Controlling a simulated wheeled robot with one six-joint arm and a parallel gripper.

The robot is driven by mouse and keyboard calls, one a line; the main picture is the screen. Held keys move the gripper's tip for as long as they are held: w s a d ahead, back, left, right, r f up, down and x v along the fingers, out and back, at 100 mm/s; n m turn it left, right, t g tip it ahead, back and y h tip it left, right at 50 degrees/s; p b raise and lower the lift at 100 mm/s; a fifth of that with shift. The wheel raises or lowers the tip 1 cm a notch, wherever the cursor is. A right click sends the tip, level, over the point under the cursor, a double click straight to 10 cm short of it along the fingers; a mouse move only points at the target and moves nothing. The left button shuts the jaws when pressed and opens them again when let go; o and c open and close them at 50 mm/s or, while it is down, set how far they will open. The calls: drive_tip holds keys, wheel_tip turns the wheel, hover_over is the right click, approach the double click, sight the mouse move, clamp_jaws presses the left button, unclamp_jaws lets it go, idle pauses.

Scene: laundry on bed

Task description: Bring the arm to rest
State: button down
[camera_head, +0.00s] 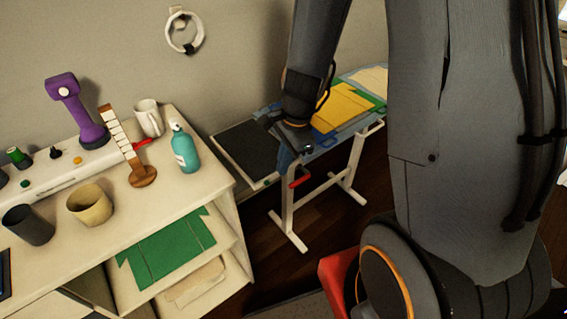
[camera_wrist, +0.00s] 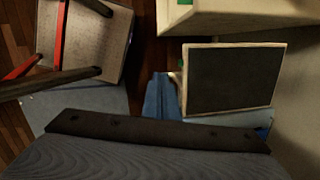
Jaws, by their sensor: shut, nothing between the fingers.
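My gripper (camera_head: 287,140) hangs at the end of my dark arm, pointing down over the near left end of the ironing board in the head view. It is shut with nothing between its fingers. Blue cloth (camera_head: 285,158) lies at that end of the board, just below my gripper; I cannot tell whether they touch. Part of my arm hides the right side of the head view.
The ironing board (camera_head: 357,145) carries folded yellow cloth (camera_head: 345,103). A dark panel with a pale frame (camera_head: 247,148) is beside it, also in the wrist view (camera_wrist: 232,78). A shelf unit (camera_head: 222,188) with a teal bottle (camera_head: 185,150) stands left.

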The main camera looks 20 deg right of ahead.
drive_tip(key=shift+r, duration=0.1)
idle(0.4)
drive_tip(key=s+d+r+n+h+b, duration=0.1)
drive_tip(key=s+r+n, duration=0.5)
drive_tip(key=n, duration=1)
drive_tip(key=shift+d+r+h+b, duration=0.45)
drive_tip(key=shift+r+b, duration=0.25)
drive_tip(key=shift+b, duration=0.1)
drive_tip(key=shift+s, duration=0.1)
